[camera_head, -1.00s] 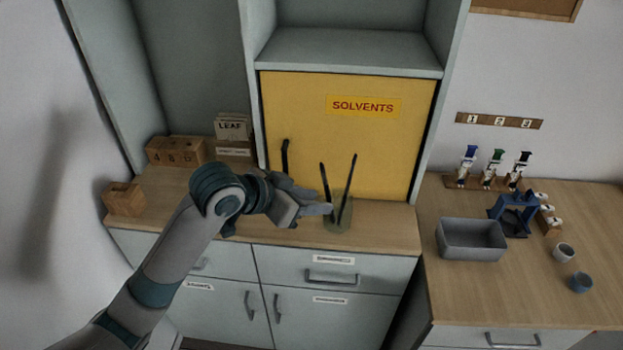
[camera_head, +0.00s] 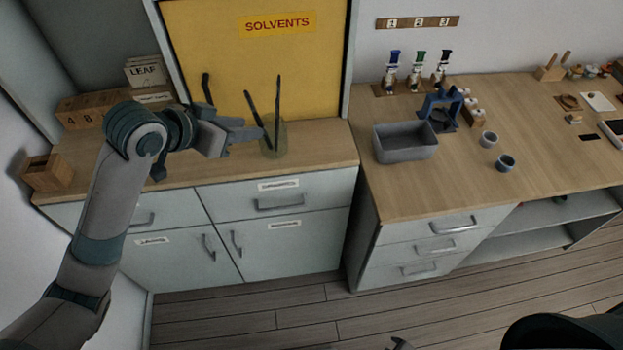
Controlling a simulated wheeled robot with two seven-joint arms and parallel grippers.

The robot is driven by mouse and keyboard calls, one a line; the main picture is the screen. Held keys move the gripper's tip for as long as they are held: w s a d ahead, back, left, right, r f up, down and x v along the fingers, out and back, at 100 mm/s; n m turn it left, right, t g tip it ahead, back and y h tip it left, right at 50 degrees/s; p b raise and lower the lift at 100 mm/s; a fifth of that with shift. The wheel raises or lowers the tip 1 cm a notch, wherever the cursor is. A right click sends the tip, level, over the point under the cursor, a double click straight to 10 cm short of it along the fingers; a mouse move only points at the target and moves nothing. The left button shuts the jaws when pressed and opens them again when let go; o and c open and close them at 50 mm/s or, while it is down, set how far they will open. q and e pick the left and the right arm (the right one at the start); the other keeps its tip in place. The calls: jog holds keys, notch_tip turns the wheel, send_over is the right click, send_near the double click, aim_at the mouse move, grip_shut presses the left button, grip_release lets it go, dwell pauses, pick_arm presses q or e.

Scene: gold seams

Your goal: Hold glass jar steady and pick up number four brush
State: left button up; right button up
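The glass jar (camera_head: 273,147), greenish and see-through, stands upright near the front of the left counter, before the yellow cabinet door. Two dark thin brushes lean out of it, a left one (camera_head: 250,107) and a right one (camera_head: 277,100). I cannot read numbers on them. My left gripper (camera_head: 257,131) comes in from the left with its fingertips at the jar's left side. Whether they grip, touch or only stand beside the glass is unclear. A small grey tip at the bottom edge (camera_head: 400,343) may be my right gripper; its fingers are mostly out of frame.
The yellow SOLVENTS door (camera_head: 228,60) is shut behind the jar. Wooden number blocks (camera_head: 92,108) and a LEAF box (camera_head: 147,70) are at left. The right counter holds a grey bin (camera_head: 405,142), a blue stand (camera_head: 440,105) and small cups (camera_head: 505,162).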

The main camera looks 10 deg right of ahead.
jog(key=w+a+r+n+t+y, duration=0.1)
jog(key=w+a+r+n+t, duration=0.25)
jog(key=w+r+n, duration=0.7)
jog(key=w+a+r+n+t+y, duration=0.15)
jog(key=w+r+n+t, duration=0.35)
jog(key=w+r, duration=1.05)
jog(key=n+t+y, duration=0.4)
jog(key=n+y, duration=0.2)
jog(key=n, duration=1.2)
send_near(273, 138)
jog(key=s+d+f, duration=0.3)
jog(key=f, duration=0.1)
jog(key=shift+w+d+f, duration=0.1)
jog(key=shift+w+d, duration=0.05)
jog(key=x, duration=1.7)
jog(key=shift+w, duration=0.2)
